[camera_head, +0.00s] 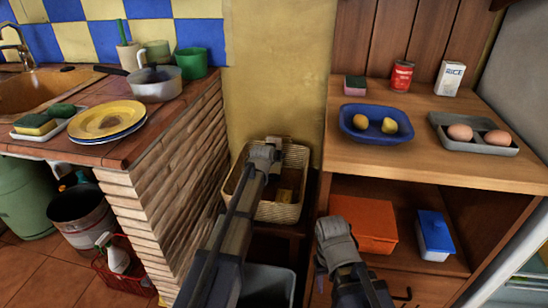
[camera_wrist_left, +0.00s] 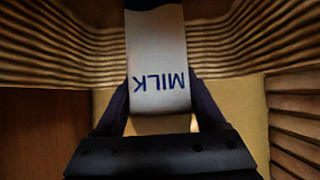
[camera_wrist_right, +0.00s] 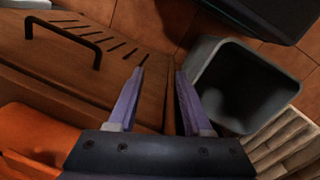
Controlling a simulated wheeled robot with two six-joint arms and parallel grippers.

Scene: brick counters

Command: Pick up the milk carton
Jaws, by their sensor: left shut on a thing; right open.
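The milk carton (camera_wrist_left: 160,55) is white with blue MILK lettering, upside down in the left wrist view. It is between the fingers of my left gripper (camera_wrist_left: 160,98), which is shut on it. In the head view my left arm reaches over the wicker basket (camera_head: 240,207) between the counters, and I cannot make out the carton there. The basket's woven walls surround the carton in the left wrist view. My right gripper (camera_head: 335,240) is in front of the right shelf unit. Its fingers are apart and empty in the right wrist view (camera_wrist_right: 160,75).
A wooden shelf unit (camera_head: 350,158) stands right of the basket, with a rice box (camera_head: 449,79), a red can (camera_head: 402,76) and a blue tray (camera_head: 350,132) on top. A brick counter (camera_head: 165,160) stands left. A grey bin (camera_wrist_right: 240,85) is beside my right gripper.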

